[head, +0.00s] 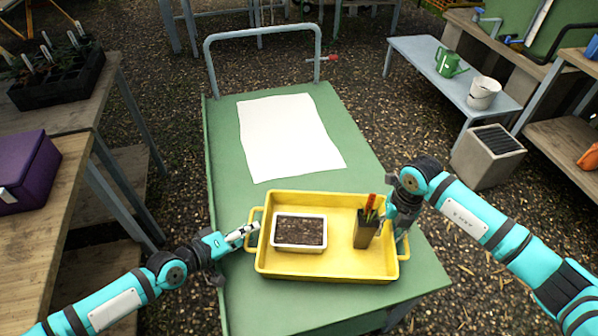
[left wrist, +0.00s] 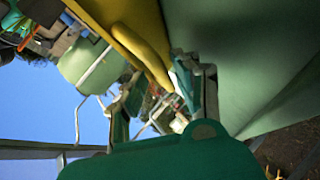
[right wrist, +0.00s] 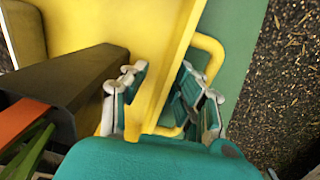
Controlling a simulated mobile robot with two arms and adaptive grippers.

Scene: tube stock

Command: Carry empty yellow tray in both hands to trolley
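The yellow tray (head: 335,270) rests on the green-topped trolley (head: 240,300). It is not empty: a white-rimmed box of soil (head: 300,233) and a dark pot (head: 365,232) with a green plant and a red-orange label stand in it. My left gripper (head: 245,233) is at the tray's left handle; in the left wrist view its fingers (left wrist: 160,95) are apart, close to the yellow handle (left wrist: 145,50). My right gripper (head: 402,212) is at the right handle; in the right wrist view its parted fingers (right wrist: 160,90) straddle the yellow rim, near the handle loop (right wrist: 212,55) and the pot (right wrist: 75,85).
A white sheet (head: 285,135) lies on the trolley behind the tray. A wooden bench with a purple box (head: 25,170) stands left. A grey-blue bench (head: 440,75) with a green watering can (head: 447,63) and white bucket (head: 483,93) stands back right, near a grey bin (head: 487,158).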

